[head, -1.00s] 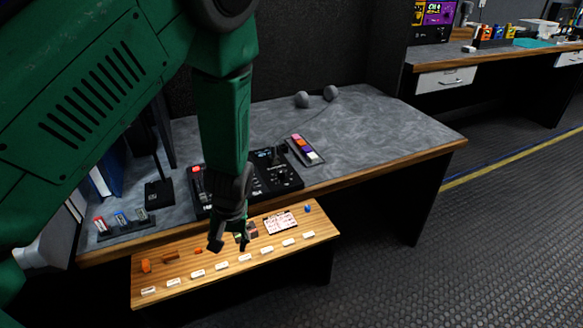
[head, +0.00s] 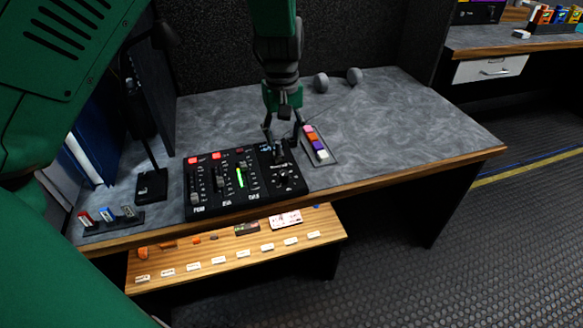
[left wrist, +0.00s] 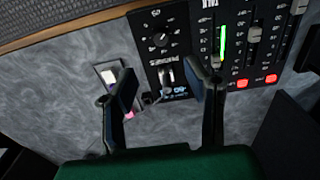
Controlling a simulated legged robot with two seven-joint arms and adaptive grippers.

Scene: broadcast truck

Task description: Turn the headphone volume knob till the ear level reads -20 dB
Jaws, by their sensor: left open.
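The black mixer console (head: 226,198) lies on the grey desk, with faders, red buttons and a green level bar (head: 240,177). Its right part has a round knob with a ring of marks (head: 285,176); the knob also shows in the left wrist view (left wrist: 160,39). Beside the upside-down label, apparently PHONES, is a raised grey control (left wrist: 165,76). A small blue-lit display (left wrist: 179,91) is beside it, too small to read. My left gripper (head: 283,133) is open above the console's far right corner, its fingers (left wrist: 167,85) either side of the raised control. Contact cannot be told.
A tray of coloured blocks (head: 318,148) stands close right of the console. A lamp base (head: 151,186) and a small rack (head: 108,219) stand left. Two grey balls (head: 321,83) lie behind. A wooden shelf (head: 240,258) with small items juts out below. The desk's right side is clear.

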